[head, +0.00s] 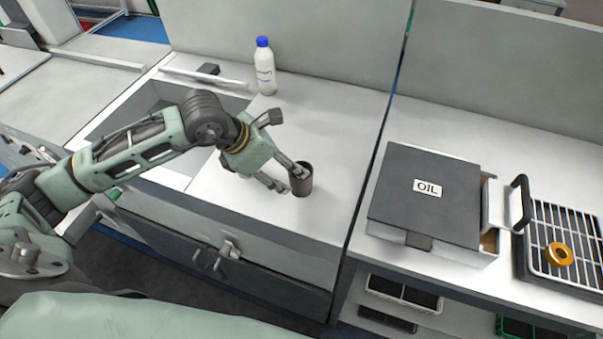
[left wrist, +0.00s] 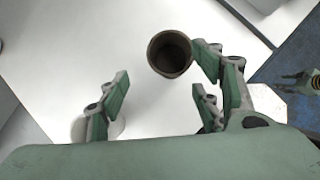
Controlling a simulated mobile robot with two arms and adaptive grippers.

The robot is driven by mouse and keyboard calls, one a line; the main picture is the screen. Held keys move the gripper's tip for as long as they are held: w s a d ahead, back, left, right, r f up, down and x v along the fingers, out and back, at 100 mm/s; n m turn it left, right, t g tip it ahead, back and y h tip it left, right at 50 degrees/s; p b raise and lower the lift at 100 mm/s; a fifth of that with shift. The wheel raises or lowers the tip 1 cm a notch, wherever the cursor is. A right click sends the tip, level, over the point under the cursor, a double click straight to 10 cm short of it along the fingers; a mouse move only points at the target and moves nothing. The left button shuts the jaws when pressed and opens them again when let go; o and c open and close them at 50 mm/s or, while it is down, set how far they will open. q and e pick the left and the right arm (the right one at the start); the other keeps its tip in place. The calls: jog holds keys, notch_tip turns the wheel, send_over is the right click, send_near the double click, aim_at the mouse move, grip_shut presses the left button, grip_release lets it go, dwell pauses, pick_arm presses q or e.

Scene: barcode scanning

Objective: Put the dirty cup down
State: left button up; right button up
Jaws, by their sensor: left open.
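The dirty cup (head: 302,180) is dark brown and stands upright on the white counter near its front edge. My left gripper (head: 282,178) is open beside the cup, to its left in the head view. In the left wrist view the cup (left wrist: 170,54) shows its open brown mouth just past the fingers. It sits close to the right-hand finger, and I cannot tell if they touch. The left gripper (left wrist: 155,95) has its fingers spread with nothing between them.
A white bottle with a blue cap (head: 265,68) stands at the back of the counter. A sink (head: 160,120) lies left, under my arm.

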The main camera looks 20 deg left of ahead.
pick_arm(q)
jog(key=s+b+v, duration=0.1)
jog(key=v, duration=0.7)
jog(key=shift+d+r, duration=0.15)
jog(key=shift+d, duration=0.15)
pick_arm(e)
jog(key=shift+s+d+f, duration=0.5)
jog(key=shift+s+f, duration=0.05)
jog(key=shift+f, duration=0.25)
pick_arm(q)
jog(key=shift+s, duration=0.1)
pick_arm(e)
jog(key=shift+d, duration=0.1)
jog(key=shift+d, duration=0.4)
